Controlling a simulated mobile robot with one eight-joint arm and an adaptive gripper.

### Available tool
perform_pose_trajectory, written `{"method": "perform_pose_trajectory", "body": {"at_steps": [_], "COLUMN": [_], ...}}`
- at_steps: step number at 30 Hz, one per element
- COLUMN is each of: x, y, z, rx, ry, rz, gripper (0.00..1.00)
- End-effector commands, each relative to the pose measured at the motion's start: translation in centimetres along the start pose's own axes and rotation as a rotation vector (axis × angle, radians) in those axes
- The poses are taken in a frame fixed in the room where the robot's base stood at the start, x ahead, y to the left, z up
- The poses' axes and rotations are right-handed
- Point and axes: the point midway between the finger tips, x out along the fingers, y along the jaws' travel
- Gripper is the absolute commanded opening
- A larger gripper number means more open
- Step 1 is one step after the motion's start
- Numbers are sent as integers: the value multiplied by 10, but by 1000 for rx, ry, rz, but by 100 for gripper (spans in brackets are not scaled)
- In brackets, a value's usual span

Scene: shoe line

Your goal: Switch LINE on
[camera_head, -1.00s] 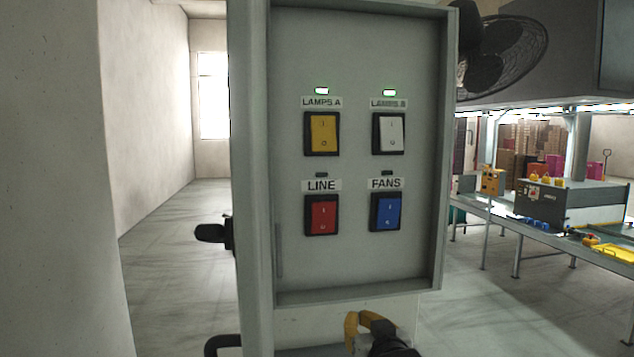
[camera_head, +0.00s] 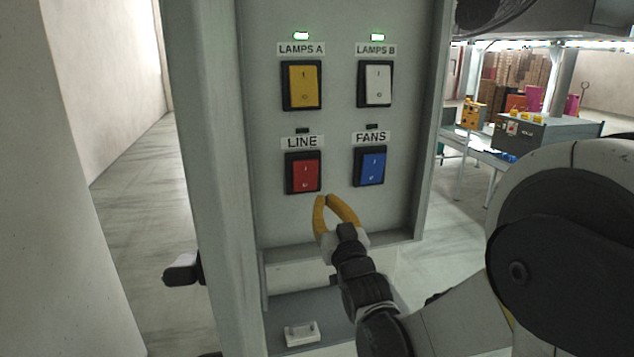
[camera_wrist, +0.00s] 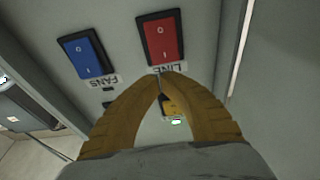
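The red LINE switch (camera_head: 305,172) is a rocker at the lower left of the grey panel (camera_head: 345,220). It also shows in the wrist view (camera_wrist: 165,40), upside down. The small lamp (camera_head: 302,131) above its label is dark. My gripper (camera_head: 325,198) has yellow fingers with the tips together and nothing between them. In the head view the tips are just below and right of the red switch. In the wrist view the fingertips (camera_wrist: 163,75) overlap the LINE label. I cannot tell whether they touch the panel.
The blue FANS switch (camera_head: 370,166) is to the right, its lamp dark. The yellow LAMPS A (camera_head: 303,86) and white LAMPS B (camera_head: 378,84) switches sit above with green lamps lit. The box's raised side wall (camera_head: 434,120) borders the panel. A latch handle (camera_head: 182,270) projects at left.

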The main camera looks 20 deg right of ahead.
Motion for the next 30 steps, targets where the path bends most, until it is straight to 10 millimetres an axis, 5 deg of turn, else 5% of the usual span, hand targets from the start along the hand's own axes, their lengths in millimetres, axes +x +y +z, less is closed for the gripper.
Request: {"method": "perform_pose_trajectory", "body": {"at_steps": [18,30], "x": [115,134], "y": [0,0], "z": [-1,0], "rx": [0,0], "ry": [-1,-1], "rz": [0,0], "gripper": [0,0]}}
